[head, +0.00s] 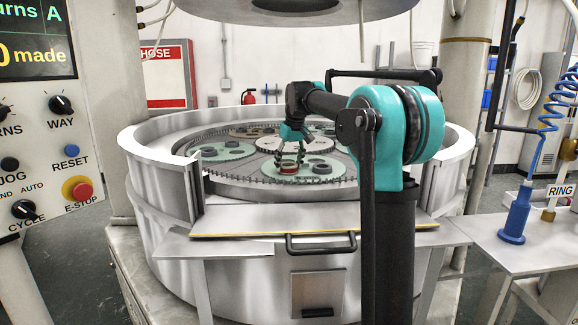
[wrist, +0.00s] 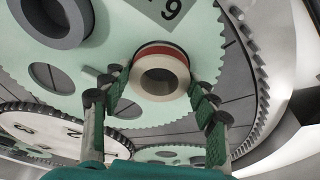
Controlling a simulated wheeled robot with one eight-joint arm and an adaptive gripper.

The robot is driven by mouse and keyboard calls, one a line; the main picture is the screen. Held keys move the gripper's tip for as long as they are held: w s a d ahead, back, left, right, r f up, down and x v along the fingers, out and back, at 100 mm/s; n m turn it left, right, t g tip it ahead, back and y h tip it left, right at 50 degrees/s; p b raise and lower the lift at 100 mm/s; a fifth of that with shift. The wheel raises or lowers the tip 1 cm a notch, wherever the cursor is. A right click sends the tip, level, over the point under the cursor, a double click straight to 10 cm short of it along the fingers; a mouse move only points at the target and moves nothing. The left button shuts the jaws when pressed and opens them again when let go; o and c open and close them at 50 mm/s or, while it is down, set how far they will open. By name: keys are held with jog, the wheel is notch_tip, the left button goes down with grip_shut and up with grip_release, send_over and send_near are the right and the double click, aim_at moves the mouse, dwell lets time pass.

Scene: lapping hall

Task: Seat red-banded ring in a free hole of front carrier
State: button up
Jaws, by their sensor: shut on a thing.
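The red-banded ring (wrist: 160,88) is cream-coloured with a red stripe. It sits between the two fingers of my gripper (wrist: 158,92), which is shut on it. In the head view the ring (head: 288,170) is over the pale green toothed front carrier (head: 262,169), with my gripper (head: 290,158) above it. I cannot tell whether the ring is in a hole or just above the carrier. In the wrist view the carrier (wrist: 113,38) bears a "9" label, and a round hole (wrist: 50,77) shows to the left of the ring.
A thick grey ring (wrist: 52,22) sits on the carrier at upper left in the wrist view. A toothed white wheel (wrist: 60,122) with numbers lies beside it. The machine's round metal wall (head: 455,150) encloses the carriers. A metal shelf (head: 260,220) with a handle is in front.

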jog(key=shift+f, duration=0.25)
jog(key=shift+f, duration=0.2)
jog(key=o, duration=1.5)
jog(key=shift+r, duration=0.1)
jog(key=v, duration=1.2)
jog(key=shift+s+r, duration=0.1)
